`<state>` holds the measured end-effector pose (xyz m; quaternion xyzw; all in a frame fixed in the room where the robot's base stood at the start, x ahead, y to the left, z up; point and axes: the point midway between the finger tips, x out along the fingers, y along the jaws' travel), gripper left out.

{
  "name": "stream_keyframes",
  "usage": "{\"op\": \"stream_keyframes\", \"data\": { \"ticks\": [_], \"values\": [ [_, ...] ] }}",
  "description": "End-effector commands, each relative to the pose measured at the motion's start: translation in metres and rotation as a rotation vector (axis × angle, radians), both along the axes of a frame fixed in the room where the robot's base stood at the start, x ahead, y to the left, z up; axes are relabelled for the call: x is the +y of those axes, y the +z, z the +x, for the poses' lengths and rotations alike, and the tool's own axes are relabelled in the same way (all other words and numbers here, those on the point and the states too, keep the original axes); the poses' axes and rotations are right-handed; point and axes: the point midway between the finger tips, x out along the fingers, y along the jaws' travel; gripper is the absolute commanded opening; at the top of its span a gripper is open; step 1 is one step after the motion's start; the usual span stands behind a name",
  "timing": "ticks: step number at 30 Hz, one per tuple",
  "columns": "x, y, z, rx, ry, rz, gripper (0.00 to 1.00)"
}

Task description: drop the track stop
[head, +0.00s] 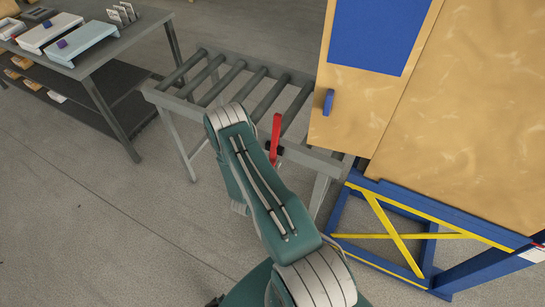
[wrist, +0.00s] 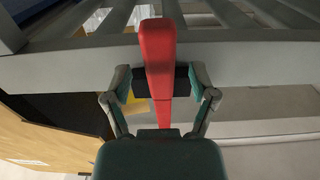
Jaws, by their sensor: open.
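My gripper (wrist: 159,88) is open, with one finger on each side of the lever and visible gaps between fingers and lever. A dark block shows behind the lever. In the head view my green arm covers the gripper and part of the conveyor's near end.
The roller conveyor (head: 211,92) extends back and to the left. A tan cabinet with a blue panel (head: 375,35) stands close on the right, on a blue frame with yellow braces (head: 400,238). A grey table (head: 112,55) with trays stands at left. The left floor is open.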

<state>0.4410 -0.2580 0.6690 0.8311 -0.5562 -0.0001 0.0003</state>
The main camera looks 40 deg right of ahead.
Motion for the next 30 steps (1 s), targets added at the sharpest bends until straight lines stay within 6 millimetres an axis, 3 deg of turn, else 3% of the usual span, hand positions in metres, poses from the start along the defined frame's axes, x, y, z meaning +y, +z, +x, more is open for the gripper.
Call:
{"op": "stream_keyframes", "data": {
  "ticks": [6,14,16,19,20,30],
  "values": [
    [-0.019,0.0,0.008,-0.001,0.001,0.0,0.74],
    [-0.02,0.0,0.009,0.0,0.001,0.001,0.74],
    [-0.02,0.0,0.009,0.0,0.001,0.001,0.52],
    [-0.02,0.0,0.009,0.0,0.002,0.001,0.07],
    [-0.02,0.0,0.009,0.0,0.002,0.001,0.0],
    [-0.019,0.001,0.009,0.004,0.003,0.016,0.0]
  ]
}}
